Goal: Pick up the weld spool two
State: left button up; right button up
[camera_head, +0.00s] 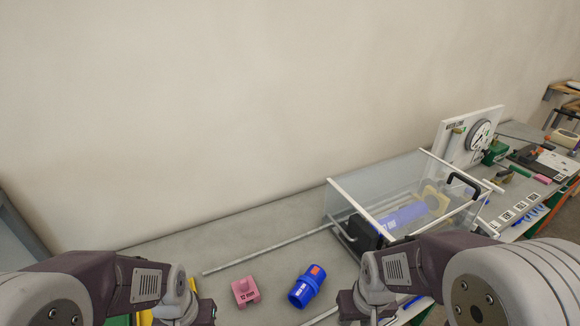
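A short blue pipe spool (306,287) with an orange patch and a white label lies tilted on the grey bench; its label is too small to read, so I cannot tell whether it is spool two. A larger blue cylinder (404,217) lies inside the clear box. My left gripper (203,312) is at the bottom edge, left of the short spool and apart from it. My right gripper (350,304) is at the bottom edge, just right of the short spool. The fingertips of both are hidden or cut off by the picture edge.
A pink block (245,291) marked 12 mm sits left of the short spool. A thin rod (265,249) lies behind them. The clear box (350,199) with white edges and a black handle stands on the right. A gauge board (468,140) and small tools are beyond it.

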aim_at(307, 285)
jog(key=j+u, duration=0.1)
jog(key=u, duration=0.75)
jog(key=i+j+u, duration=0.1)
jog(key=u, duration=0.3)
jog(key=z, duration=1.9)
jog(key=i+l+z, duration=0.15)
jog(key=l, duration=0.25)
jog(key=i+l+z, duration=0.1)
jog(key=l, duration=0.3)
jog(key=i, duration=0.05)
